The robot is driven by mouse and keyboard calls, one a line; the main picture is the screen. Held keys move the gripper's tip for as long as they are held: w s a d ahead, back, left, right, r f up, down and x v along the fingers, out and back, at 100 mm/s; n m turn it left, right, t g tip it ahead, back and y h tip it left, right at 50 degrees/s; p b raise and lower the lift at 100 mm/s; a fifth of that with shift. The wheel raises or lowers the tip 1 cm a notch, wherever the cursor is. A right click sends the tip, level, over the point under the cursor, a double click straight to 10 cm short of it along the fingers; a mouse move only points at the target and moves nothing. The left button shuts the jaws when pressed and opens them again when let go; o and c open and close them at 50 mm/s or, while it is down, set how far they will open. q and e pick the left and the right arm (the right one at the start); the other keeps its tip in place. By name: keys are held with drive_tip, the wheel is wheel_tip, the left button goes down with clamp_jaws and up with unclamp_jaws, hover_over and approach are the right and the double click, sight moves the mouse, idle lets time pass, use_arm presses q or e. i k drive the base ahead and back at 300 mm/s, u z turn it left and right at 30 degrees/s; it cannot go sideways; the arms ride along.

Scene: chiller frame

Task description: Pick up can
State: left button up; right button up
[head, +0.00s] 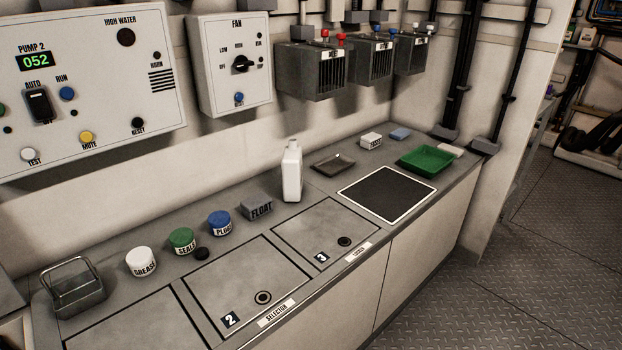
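No single can stands out; several small round tubs stand on the grey counter (330,199). A white-lidded tub marked GREASE (141,263) is at the left. A green-lidded tub (183,242), its label seeming to read SEALER, is to its right. A blue-lidded tub (220,224), its label seeming to read PLUG, is further right. All three stand upright along the back of the counter. A white bottle (292,174) stands upright further right. Neither of my grippers shows in the head view.
A grey wire-handled box (74,288) sits at the left. A block marked FLOAT (257,208) is beside the blue tub. A dark square mat (387,192), small tray (333,163) and green tray (418,161) lie to the right. Control panels (85,85) hang above. Floor at right is clear.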

sight(292, 161)
drive_tip(key=z, duration=0.25)
drive_tip(key=k, duration=0.4)
drive_tip(key=z, duration=1.45)
drive_tip(key=i, duration=1.5)
drive_tip(key=u, duration=1.05)
drive_tip(key=i, duration=0.85)
drive_tip(key=u, duration=0.95)
